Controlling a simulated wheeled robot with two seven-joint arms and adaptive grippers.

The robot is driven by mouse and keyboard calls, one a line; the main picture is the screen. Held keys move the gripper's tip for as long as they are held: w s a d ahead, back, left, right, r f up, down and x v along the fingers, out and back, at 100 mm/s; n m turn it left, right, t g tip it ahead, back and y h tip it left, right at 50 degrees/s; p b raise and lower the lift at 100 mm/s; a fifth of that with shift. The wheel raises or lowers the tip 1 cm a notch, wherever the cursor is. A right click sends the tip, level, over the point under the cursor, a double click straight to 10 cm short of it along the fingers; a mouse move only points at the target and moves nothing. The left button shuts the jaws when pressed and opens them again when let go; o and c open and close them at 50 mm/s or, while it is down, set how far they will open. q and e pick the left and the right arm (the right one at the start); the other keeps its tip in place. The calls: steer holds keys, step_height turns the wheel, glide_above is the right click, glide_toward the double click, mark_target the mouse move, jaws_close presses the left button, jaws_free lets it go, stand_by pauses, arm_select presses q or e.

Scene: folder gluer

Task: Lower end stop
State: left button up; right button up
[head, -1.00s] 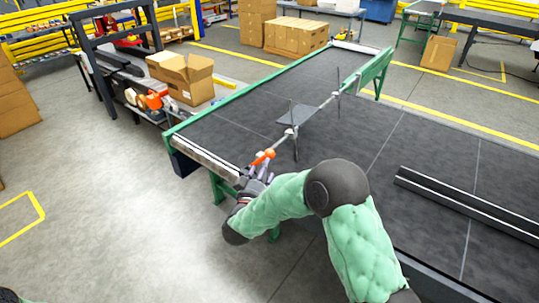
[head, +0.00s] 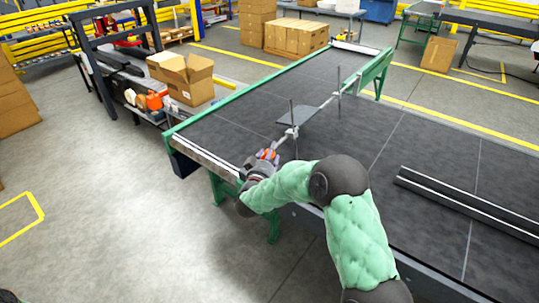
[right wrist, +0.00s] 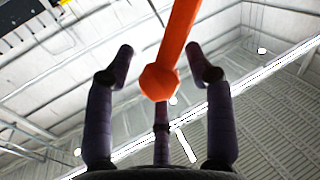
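The end stop is a bar (head: 319,109) across the belt, with a dark flat plate (head: 296,116) and upright rods (head: 338,82) in clamps. An orange handle (head: 271,153) sits at the bar's near end, largely hidden by my right gripper (head: 268,157). In the right wrist view the handle (right wrist: 173,55) passes between the fingers of my right gripper (right wrist: 164,65). The fingers stand apart on both sides of it, with gaps visible, so the gripper looks open around the handle. My left gripper is not in view.
The dark conveyor belt (head: 245,116) has a green side frame (head: 370,72). A long black rail (head: 465,205) lies on the belt at right. An open cardboard box (head: 188,80) stands on machinery at left. The floor at lower left is clear.

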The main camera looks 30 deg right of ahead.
jaws_close()
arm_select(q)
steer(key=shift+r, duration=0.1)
